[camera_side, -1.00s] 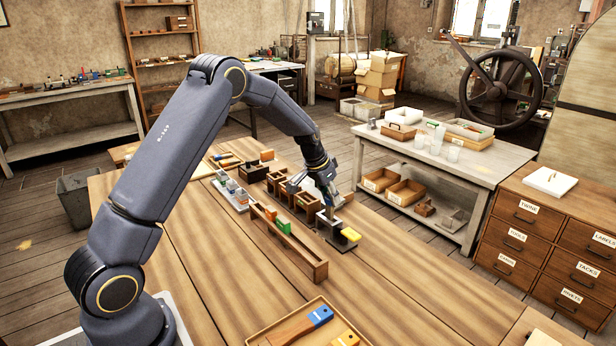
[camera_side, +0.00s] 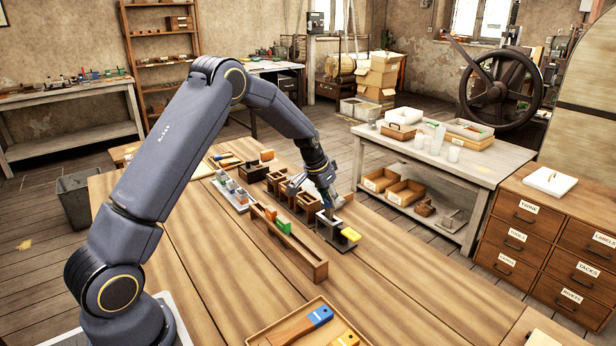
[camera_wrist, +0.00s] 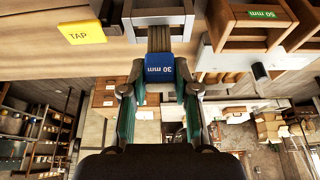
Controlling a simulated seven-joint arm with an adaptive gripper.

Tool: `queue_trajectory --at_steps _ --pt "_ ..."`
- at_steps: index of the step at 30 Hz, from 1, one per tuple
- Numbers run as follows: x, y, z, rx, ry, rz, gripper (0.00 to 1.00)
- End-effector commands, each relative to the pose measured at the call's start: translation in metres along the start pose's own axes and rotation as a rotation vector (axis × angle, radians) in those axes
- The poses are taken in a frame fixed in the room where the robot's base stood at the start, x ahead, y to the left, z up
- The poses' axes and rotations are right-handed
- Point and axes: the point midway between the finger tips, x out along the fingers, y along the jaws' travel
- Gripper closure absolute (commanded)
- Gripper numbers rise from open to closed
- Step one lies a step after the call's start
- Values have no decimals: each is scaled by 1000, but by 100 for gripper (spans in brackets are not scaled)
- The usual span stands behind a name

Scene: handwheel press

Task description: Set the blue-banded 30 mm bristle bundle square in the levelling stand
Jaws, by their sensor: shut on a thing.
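My gripper (camera_wrist: 158,88) is shut on the blue-banded 30 mm bristle bundle (camera_wrist: 167,69). In the side view my gripper (camera_side: 325,200) is over the stand (camera_side: 329,233), with the bundle mostly hidden by the fingers. The yellow TAP pad (camera_wrist: 85,32) is beside the stand.
Wooden bins, one labelled 50 mm (camera_wrist: 262,13), stand close to the stand. A long wooden rack (camera_side: 292,243) with orange and green blocks lies left of it. A tray of brushes (camera_side: 318,326) is at the table's front.

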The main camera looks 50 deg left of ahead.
Motion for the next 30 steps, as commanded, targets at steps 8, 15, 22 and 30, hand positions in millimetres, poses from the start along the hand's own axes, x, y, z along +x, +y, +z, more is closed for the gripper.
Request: queue_trajectory --at_steps 8,15,22,30 --pt "10 0 4 0 -1 1 98" --pt "17 0 7 0 -1 1 98" --pt "25 0 11 0 -1 0 98" --pt "32 0 13 0 0 0 98"
